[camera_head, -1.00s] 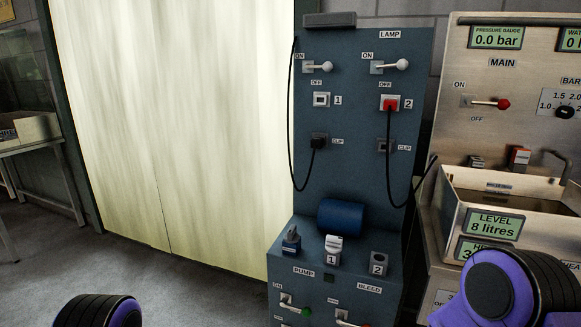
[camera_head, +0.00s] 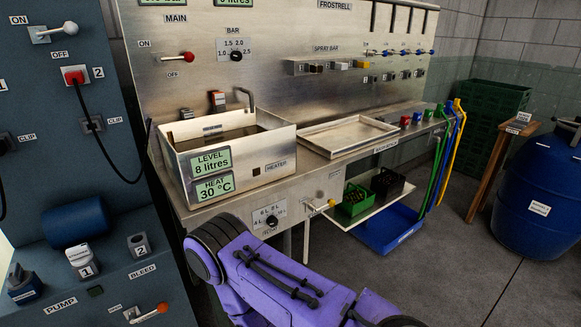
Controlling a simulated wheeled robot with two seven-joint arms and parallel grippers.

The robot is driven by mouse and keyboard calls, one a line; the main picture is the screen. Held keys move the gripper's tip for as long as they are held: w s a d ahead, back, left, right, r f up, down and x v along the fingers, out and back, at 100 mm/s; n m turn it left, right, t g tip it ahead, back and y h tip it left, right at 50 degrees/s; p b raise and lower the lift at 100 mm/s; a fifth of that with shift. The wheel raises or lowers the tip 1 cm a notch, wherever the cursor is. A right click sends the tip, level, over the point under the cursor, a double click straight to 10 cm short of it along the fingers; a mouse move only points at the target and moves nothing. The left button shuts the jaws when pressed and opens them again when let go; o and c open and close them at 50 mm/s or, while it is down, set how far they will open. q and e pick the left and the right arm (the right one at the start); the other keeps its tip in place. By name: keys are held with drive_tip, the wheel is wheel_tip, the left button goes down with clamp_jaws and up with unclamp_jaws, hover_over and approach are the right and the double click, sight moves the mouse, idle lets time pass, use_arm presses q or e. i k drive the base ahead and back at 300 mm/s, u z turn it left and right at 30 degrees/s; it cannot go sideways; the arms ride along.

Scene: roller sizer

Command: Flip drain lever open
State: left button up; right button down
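A small lever with a yellow tip (camera_head: 327,205) sits on the front face of the steel bench, below the heated tank and right of a dial panel. It sticks out to the side, tilted slightly. The small label near it is too small to read, so I cannot confirm that it is the drain lever. One of my purple arms crosses the lower middle of the view, below and left of the lever. Neither of my grippers shows.
A steel tank (camera_head: 185,175) reading 8 litres and 30 °C stands on the bench. Right of it lies a shallow tray (camera_head: 350,134). A dial (camera_head: 271,221) is left of the lever. A green bin (camera_head: 355,200) and a blue tray (camera_head: 385,236) are at right. A blue drum (camera_head: 540,190) stands far right.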

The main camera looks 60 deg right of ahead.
sight(332, 202)
drive_tip(key=z, duration=1.2)
drive_tip(key=i, duration=0.3)
drive_tip(key=u, duration=1.85)
drive_tip(key=i, duration=0.4)
drive_tip(key=z, duration=2.6)
